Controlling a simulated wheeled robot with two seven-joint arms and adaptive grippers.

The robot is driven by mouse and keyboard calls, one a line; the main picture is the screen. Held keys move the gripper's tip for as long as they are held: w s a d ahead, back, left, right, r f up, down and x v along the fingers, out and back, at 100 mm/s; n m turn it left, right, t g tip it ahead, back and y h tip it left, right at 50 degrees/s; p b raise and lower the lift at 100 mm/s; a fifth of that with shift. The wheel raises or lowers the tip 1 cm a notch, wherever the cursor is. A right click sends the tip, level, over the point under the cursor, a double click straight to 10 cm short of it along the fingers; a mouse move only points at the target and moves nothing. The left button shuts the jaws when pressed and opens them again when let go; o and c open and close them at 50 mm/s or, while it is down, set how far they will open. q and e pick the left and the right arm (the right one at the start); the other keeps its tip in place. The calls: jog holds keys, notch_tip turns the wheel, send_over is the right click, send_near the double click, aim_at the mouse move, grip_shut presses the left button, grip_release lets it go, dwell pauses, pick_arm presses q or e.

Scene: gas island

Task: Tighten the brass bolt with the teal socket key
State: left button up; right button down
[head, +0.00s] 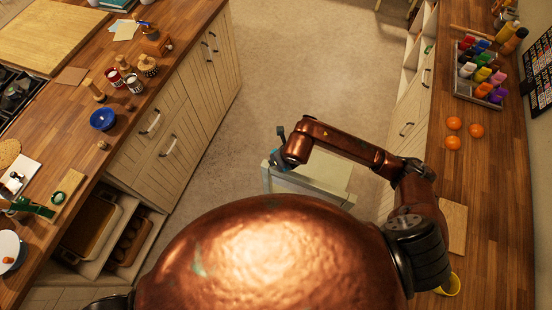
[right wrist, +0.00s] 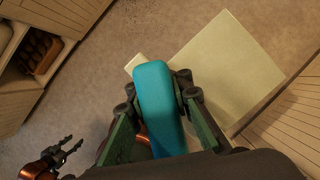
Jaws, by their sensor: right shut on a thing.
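My right gripper (right wrist: 157,103) is shut on the teal socket key (right wrist: 158,82), whose broad teal handle shows between the fingers in the right wrist view. In the head view my right gripper (head: 282,160) is held over the pale low unit on the floor, apart from both counters. The key's socket end cannot be made out. My left gripper (right wrist: 68,150) shows at the lower left of the right wrist view, with its dark fingers apart and nothing between them. I cannot make out the brass bolt in either view.
The left wooden counter (head: 183,52) carries a blue bowl (head: 103,119), tins, a white board (head: 20,172) and a green tool (head: 30,207). The right counter (head: 482,205) holds oranges (head: 453,123) and a bottle rack. A pale low unit (head: 325,184) stands between. Floor behind it is clear.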

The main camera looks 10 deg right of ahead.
jog(key=shift+r, duration=0.1)
jog(key=shift+m, duration=0.6)
jog(key=shift+w+d+m+h+p, duration=0.1)
jog(key=shift+d+m+h+p, duration=0.2)
jog(key=shift+m+h, duration=0.35)
jog(key=m, duration=0.1)
jog(key=m+h, duration=0.1)
jog(key=m, duration=0.1)
jog(key=shift+d+p, duration=0.25)
jog(key=shift+p, duration=0.05)
